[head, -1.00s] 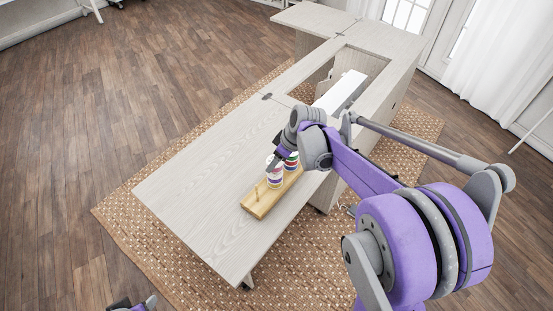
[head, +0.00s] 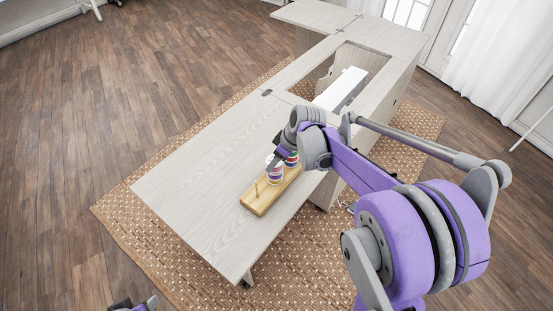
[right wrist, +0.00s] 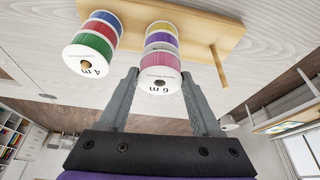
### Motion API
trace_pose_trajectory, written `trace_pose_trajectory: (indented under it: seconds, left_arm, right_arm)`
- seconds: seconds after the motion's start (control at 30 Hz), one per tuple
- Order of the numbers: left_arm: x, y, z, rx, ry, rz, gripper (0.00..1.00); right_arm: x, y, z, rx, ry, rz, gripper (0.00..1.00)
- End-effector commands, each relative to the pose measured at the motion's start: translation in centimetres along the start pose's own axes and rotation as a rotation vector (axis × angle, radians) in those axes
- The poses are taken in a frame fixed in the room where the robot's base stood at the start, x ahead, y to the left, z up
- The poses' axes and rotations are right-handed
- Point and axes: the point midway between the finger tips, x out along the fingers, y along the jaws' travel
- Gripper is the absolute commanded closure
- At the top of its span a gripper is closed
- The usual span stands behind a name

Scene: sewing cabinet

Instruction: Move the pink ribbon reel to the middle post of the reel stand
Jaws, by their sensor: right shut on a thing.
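The pink ribbon reel (right wrist: 160,68), with a white face marked "6 m", sits between the fingertips of my right gripper (right wrist: 159,76), which is shut on it. It is the end reel of the middle stack, over a purple reel (right wrist: 161,41) and a yellow one (right wrist: 163,27); whether it rests on them or is slightly apart is unclear. The wooden reel stand (head: 262,199) lies on the cabinet top. In the head view my right gripper (head: 276,162) covers much of the reels. My left gripper (head: 140,304) barely shows at the bottom edge, its jaws unclear.
Another stack with a green reel (right wrist: 88,49) marked "4 m" stands beside the middle one. The other end post (right wrist: 219,66) is bare. The cabinet top (head: 190,190) is clear left of the stand. A white machine (head: 341,88) sits in the cabinet opening.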

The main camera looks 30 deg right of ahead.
Motion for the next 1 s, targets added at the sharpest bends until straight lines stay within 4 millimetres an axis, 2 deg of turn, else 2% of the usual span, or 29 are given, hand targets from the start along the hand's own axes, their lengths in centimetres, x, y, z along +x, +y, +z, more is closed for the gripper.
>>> trace_pose_trajectory:
  seconds: [0.03, 0.2, 0.43, 0.57, 1.0]
  left_arm:
    - [0.0, 0.0, 0.0, 0.000, 0.000, 0.000, 0.50]
    - [0.0, 0.0, 0.0, 0.000, 0.000, 0.000, 0.50]
    - [0.0, 0.0, 0.0, 0.000, 0.000, 0.000, 0.50]
    - [-0.1, 0.0, -0.1, 0.000, 0.001, 0.000, 0.50]
    - [-0.8, 0.0, -0.7, 0.000, 0.005, 0.000, 0.50]
  right_arm:
    - [0.0, 0.0, 0.0, 0.000, 0.000, 0.000, 0.31]
    - [0.0, 0.0, 0.0, 0.000, 0.000, 0.000, 0.01]
    - [-0.1, 0.0, 0.0, 0.000, 0.000, 0.000, 0.00]
    - [-0.9, 0.0, 0.0, 0.001, 0.000, 0.000, 0.00]
    - [-9.0, 0.0, 0.0, 0.002, 0.001, 0.001, 0.00]
